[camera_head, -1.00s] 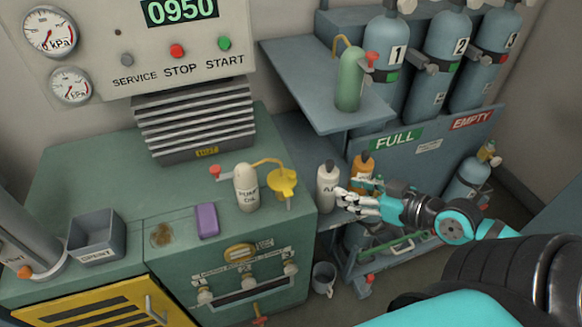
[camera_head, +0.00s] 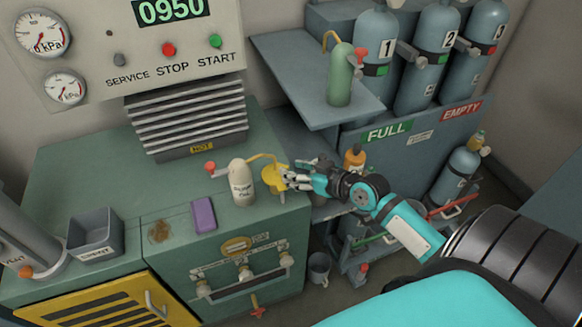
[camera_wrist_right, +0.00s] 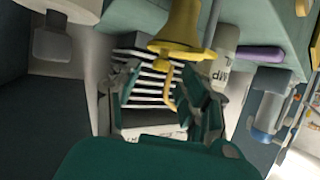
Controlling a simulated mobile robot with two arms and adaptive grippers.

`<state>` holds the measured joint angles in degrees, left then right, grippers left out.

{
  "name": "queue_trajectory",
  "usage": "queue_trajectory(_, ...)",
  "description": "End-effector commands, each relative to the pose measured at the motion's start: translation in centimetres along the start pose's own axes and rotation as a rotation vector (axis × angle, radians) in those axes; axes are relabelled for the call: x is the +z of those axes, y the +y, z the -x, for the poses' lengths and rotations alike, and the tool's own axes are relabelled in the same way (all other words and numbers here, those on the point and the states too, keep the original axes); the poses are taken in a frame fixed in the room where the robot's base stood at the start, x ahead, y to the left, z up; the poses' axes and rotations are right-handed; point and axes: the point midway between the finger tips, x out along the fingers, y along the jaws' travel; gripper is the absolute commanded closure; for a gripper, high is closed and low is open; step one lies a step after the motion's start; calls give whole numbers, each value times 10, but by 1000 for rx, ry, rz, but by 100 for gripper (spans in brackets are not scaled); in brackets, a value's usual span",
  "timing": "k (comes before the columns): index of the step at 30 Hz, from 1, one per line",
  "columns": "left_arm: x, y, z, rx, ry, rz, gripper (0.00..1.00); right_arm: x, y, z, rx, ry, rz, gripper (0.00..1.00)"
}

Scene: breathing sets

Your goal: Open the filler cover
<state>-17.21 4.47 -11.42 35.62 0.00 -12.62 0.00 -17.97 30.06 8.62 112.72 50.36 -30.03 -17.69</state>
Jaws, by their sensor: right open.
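A yellow round, funnel-like piece (camera_head: 273,178), which looks like the filler cover, sits at the right back edge of the green machine top. It also shows at the top of the right wrist view (camera_wrist_right: 180,30). My right gripper (camera_head: 293,180) is just right of it, pointing left, close to its rim; I cannot tell whether they touch. In the right wrist view the fingers (camera_wrist_right: 165,100) are apart and nothing is held between them. My left gripper is not in view.
A pale oil bottle (camera_head: 242,183) stands left of the yellow piece, with a yellow spout passing close by. A purple block (camera_head: 203,215) and grey bin (camera_head: 95,233) are farther left. A shelf with a green bottle (camera_head: 340,78) overhangs behind my right arm.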

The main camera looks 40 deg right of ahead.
Motion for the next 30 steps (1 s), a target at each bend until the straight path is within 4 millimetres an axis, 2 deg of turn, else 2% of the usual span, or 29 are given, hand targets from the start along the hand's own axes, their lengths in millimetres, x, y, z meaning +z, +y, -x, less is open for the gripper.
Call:
queue_trajectory(6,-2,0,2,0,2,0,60,0,0,-18,0,-1,0,57)
queue_trajectory(15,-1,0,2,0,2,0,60,0,0,-19,-1,-1,0,58)
queue_trajectory(24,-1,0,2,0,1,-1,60,0,0,-19,-1,-1,0,97)
queue_trajectory(25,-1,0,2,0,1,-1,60,0,0,-19,-1,-1,0,100)
queue_trajectory(30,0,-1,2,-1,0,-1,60,0,0,-19,-1,-1,0,100)
